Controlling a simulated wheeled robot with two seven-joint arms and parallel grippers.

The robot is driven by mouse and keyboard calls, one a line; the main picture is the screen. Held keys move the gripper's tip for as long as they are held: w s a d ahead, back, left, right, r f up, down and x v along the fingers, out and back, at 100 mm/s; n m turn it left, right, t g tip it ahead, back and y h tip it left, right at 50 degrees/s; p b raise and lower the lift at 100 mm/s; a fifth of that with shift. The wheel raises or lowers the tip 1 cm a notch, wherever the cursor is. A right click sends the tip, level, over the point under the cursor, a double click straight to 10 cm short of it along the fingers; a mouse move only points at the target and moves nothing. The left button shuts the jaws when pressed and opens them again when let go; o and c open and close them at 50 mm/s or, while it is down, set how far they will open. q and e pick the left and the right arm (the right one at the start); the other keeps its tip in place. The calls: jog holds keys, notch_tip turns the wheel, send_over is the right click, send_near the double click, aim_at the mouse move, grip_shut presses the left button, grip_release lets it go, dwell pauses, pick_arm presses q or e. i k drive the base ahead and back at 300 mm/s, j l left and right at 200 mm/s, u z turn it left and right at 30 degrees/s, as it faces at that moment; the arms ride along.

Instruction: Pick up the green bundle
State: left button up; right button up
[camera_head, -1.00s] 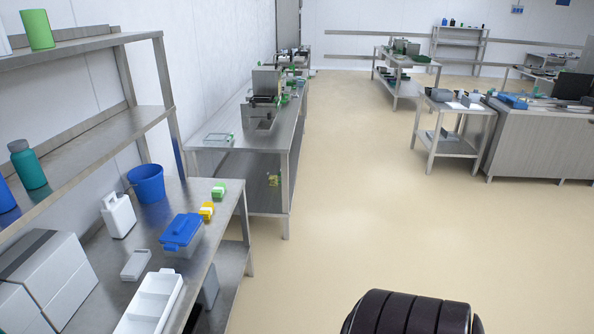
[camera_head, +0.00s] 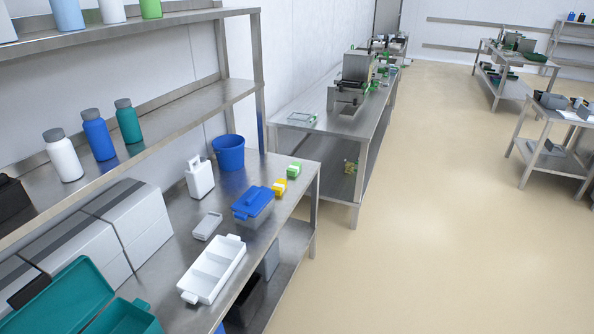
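The green bundle (camera_head: 294,169) is a small green block with a pale band. It lies on the metal bench (camera_head: 268,226) at the left, near its far right corner. A similar yellow bundle (camera_head: 280,187) lies just nearer than it. Neither of my grippers shows in this view.
Near the bundles are a blue lidded box (camera_head: 252,202), a blue bucket (camera_head: 229,152), a white jug (camera_head: 200,178) and a white divided tray (camera_head: 212,268). A shelf (camera_head: 185,106) with bottles overhangs the bench's back. The floor (camera_head: 432,235) to the right is clear.

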aim_at(295, 167)
jog(key=i+l+u, duration=0.3)
jog(key=i+l, duration=0.6)
jog(key=i, duration=0.1)
